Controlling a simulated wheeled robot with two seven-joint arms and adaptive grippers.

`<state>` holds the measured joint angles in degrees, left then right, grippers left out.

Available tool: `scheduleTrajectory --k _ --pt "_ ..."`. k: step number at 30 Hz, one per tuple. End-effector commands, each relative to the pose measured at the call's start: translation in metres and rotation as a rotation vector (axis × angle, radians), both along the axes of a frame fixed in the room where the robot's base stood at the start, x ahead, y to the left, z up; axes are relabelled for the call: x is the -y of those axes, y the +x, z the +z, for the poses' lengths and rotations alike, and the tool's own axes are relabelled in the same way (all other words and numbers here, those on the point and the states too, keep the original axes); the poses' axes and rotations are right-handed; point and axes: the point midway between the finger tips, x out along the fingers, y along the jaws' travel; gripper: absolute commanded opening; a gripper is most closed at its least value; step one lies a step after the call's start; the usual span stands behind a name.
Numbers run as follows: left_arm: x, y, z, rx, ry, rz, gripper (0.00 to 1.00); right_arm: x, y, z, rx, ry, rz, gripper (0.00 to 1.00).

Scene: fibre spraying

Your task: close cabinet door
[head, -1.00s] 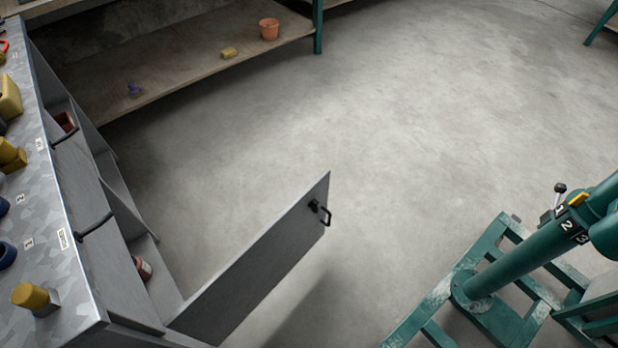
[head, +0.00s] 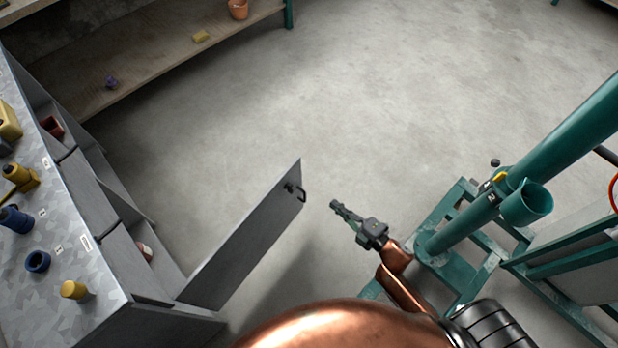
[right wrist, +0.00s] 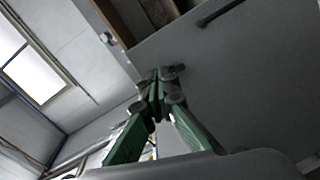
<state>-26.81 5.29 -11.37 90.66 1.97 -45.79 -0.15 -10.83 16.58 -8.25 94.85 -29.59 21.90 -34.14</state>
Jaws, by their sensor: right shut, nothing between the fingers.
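The grey cabinet door (head: 245,240) stands wide open, swung out from the grey cabinet (head: 100,255) at the left of the head view. A small black handle (head: 297,191) sits near its free upper corner. My right gripper (head: 335,206) is shut and empty, a little to the right of the door's free edge and apart from it in the head view. In the right wrist view the shut green fingers (right wrist: 160,76) point up in front of a grey panel (right wrist: 235,75) with a dark bar handle. Contact there cannot be told. My left gripper is not in view.
Bottles and caps, such as a yellow one (head: 74,290), stand on the cabinet top. A teal frame with a column (head: 460,228) stands at the right, close to my right arm. A low wooden shelf (head: 150,60) is at the back. The floor between is clear.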

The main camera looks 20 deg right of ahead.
Motion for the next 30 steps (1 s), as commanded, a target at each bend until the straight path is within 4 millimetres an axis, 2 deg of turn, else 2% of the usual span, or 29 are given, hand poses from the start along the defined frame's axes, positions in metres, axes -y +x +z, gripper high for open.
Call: scheduleTrajectory --k 1,3,6,11,14,24,30 --pt "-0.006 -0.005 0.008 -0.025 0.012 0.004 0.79 -0.003 0.011 0.029 0.070 -0.069 0.046 0.00" --pt "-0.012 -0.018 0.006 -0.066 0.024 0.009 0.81 -0.008 0.017 0.045 0.137 -0.145 0.100 0.00" --pt "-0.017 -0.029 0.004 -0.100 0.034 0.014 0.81 -0.014 0.023 0.054 0.188 -0.206 0.146 0.00" --pt "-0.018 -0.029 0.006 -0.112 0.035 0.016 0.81 -0.023 0.035 0.053 0.204 -0.224 0.161 0.00" --pt "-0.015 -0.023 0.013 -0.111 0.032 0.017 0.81 -0.031 0.049 0.052 0.203 -0.222 0.160 0.00" --pt "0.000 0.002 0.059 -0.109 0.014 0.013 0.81 -0.066 0.110 0.051 0.201 -0.219 0.159 0.00" --pt "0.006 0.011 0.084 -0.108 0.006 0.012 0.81 -0.078 0.133 0.051 0.198 -0.218 0.157 0.00"
